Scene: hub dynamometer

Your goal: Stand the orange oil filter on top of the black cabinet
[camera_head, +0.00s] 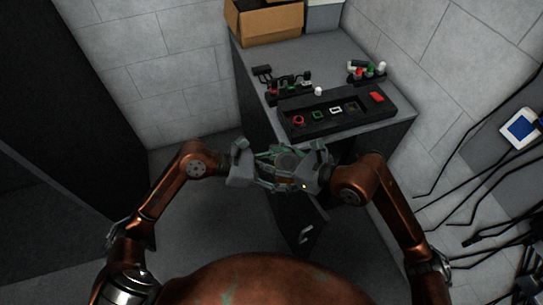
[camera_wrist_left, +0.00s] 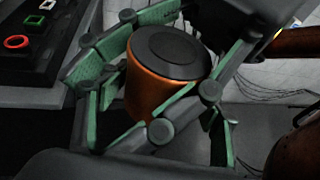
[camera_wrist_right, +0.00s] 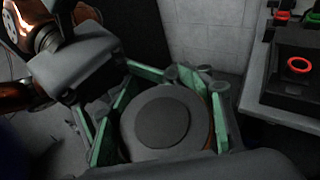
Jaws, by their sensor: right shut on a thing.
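The orange oil filter (camera_wrist_left: 150,92) is a short cylinder with a dark round end, seen between my two grippers in the left wrist view. In the right wrist view its dark end (camera_wrist_right: 160,122) fills the space between the fingers. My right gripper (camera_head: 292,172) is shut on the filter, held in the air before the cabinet. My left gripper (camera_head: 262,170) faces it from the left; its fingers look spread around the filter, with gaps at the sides. The cabinet (camera_head: 258,112) has dark sides and a grey top. The fingers hide much of the filter in the head view.
A black control panel (camera_head: 290,124) lies along the cabinet top's front edge. Small coloured parts (camera_head: 288,88) stand behind it, and a cardboard box (camera_head: 265,22) at the back. Some bare grey top (camera_head: 335,62) shows between them. Dark cables (camera_head: 480,195) hang at the right wall.

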